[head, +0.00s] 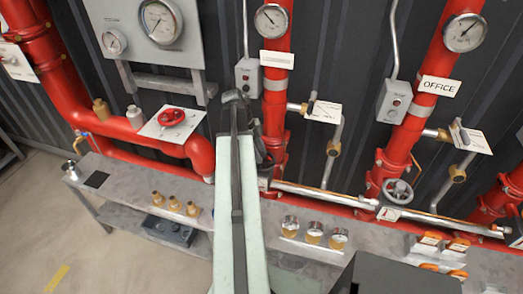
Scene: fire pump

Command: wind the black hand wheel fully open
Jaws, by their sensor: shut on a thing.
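My pale arm reaches up the middle of the head view and covers much of the work area. My gripper (261,150) shows only as dark parts at the arm's far end, against the left red riser. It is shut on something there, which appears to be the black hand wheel. The wheel is almost wholly hidden behind my arm and gripper, so its rim, spokes and turn angle cannot be made out.
A red hand wheel (171,117) sits on a white plate at left. A grey hand wheel (397,192) is on the riser labelled OFFICE. Silver pipes (325,196) run right of my gripper. A grey bench (120,190) below holds brass fittings (174,203) and round gauges (314,232).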

